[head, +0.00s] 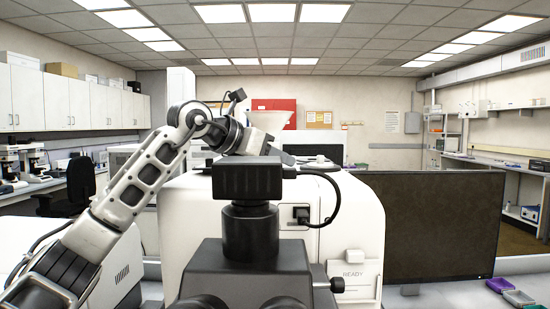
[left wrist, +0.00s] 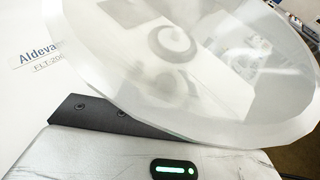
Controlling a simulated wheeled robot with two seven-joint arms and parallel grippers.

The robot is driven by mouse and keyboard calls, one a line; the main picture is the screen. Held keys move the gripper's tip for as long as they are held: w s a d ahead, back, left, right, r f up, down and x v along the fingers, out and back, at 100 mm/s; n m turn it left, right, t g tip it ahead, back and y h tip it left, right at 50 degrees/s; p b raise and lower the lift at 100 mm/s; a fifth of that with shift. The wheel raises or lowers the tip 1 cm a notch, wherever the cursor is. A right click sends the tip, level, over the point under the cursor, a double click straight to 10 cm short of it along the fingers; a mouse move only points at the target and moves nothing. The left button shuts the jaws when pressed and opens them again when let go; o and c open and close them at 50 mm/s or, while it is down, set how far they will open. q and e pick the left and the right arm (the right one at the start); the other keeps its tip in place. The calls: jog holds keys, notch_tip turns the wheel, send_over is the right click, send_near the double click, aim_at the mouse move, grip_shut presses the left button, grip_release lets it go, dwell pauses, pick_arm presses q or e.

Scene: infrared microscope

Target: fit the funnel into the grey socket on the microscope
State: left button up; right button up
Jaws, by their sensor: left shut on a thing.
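The funnel (head: 272,118) is a pale, wide-mouthed cone, held mouth up above the white microscope (head: 345,215) in the head view. In the left wrist view the funnel's translucent bowl and rim (left wrist: 200,70) fill the upper right. My left gripper (head: 266,147) is shut on the funnel behind the black camera-like head of the microscope; its fingertips are mostly hidden. I cannot make out the grey socket in either view, nor whether the funnel's lower end touches anything. My right gripper is not in view.
A black head on a column (head: 250,180) stands in front, with a cable looping to the microscope's right side. A dark monitor (head: 430,225) stands at right. Small coloured trays (head: 518,298) lie at lower right.

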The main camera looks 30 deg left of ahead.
pick_arm(q)
jog(key=shift+f, duration=0.15)
dwell(0.8)
jog(key=o, duration=1.6)
jog(key=shift+c, duration=0.2)
jog(key=shift+s, duration=0.1)
jog(key=shift+v, duration=3.45)
